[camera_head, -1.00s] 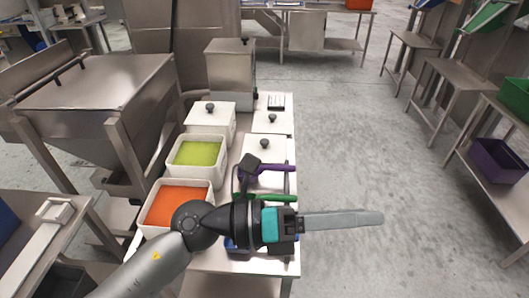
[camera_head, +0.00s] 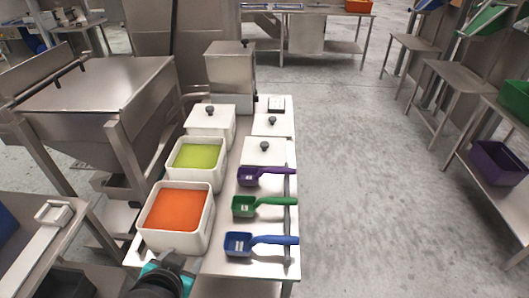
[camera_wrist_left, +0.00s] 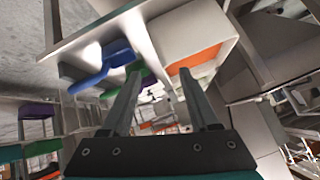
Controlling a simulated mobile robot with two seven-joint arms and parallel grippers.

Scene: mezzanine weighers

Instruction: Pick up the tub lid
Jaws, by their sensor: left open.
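Three white square lids with dark knobs show in the head view. One (camera_head: 206,118) covers a tub behind the green-filled one. A second (camera_head: 270,124) and a third (camera_head: 264,153) lie on the right side of the steel table (camera_head: 213,258); I cannot tell whether anything is beneath them. My left gripper (camera_wrist_left: 158,85) is open in the wrist view, its two fingers apart with nothing between them. My right gripper is not in view.
Two open tubs, orange-filled (camera_head: 148,241) and green-filled (camera_head: 173,181), stand along the left of the table. Purple (camera_head: 251,176), green (camera_head: 245,206) and blue (camera_head: 240,244) scoops lie on the right. A steel hopper (camera_head: 95,95) stands left. The floor to the right is clear.

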